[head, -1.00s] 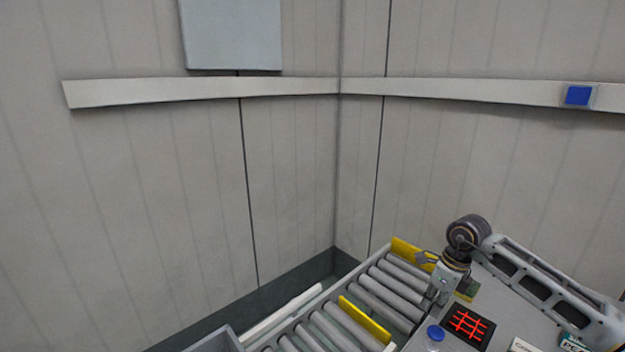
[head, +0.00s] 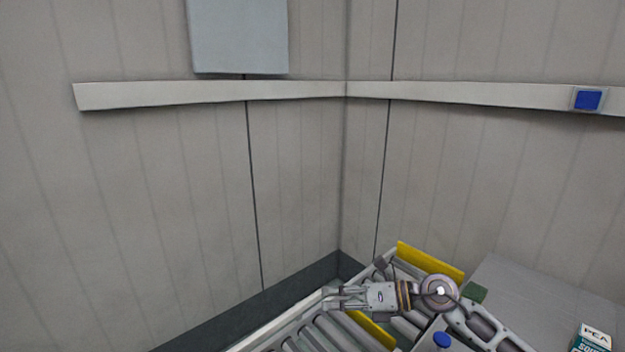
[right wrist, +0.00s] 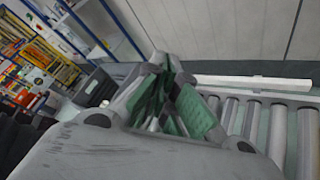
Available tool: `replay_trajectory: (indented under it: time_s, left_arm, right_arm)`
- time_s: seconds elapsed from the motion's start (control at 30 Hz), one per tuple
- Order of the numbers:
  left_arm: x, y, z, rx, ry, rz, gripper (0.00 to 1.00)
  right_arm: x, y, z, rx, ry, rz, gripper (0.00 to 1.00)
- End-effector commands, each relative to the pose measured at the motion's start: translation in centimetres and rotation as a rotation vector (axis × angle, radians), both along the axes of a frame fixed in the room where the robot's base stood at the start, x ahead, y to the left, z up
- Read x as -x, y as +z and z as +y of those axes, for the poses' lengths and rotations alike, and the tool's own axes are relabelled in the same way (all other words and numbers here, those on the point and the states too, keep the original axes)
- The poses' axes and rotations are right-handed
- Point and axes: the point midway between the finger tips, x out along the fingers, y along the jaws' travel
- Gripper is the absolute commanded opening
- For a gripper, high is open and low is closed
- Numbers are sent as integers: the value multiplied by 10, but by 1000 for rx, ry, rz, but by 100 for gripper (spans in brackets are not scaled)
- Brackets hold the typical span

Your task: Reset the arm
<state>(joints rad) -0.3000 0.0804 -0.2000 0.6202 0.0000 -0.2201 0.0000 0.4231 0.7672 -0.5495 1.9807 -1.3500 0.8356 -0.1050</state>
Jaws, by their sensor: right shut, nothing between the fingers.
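My right gripper (head: 333,298) is over the roller conveyor (head: 325,335) in the head view, pointing left, with its arm coming in from the lower right. It is shut and empty. In the right wrist view its green-padded fingers (right wrist: 170,95) meet at the tips, with nothing between them. My left gripper does not show in the head view.
The conveyor has yellow side plates (head: 430,262). A grey table (head: 535,285) at the right holds a labelled box (head: 592,338). A blue-capped bottle (head: 442,340) stands near my right arm. Grey walls form a corner behind. Blue-framed shelves (right wrist: 40,55) show in the wrist view.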

Motion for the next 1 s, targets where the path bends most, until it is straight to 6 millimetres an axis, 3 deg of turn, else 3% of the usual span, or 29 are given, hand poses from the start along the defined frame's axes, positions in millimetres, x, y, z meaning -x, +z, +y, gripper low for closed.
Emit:
replay_trajectory:
  time_s: [0.2, 0.47, 0.73, 1.0]
  left_arm:
    - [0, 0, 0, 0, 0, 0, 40]
    - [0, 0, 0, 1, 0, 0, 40]
    - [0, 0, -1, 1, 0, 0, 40]
    - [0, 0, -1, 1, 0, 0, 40]
  right_arm:
    - [-1, 34, 17, -245, -94, 55, 0]
    - [-9, 69, 16, -522, -237, 147, 0]
    - [-24, 89, -7, -783, -414, 273, 0]
    - [-39, 87, -44, -1014, -618, 428, 0]
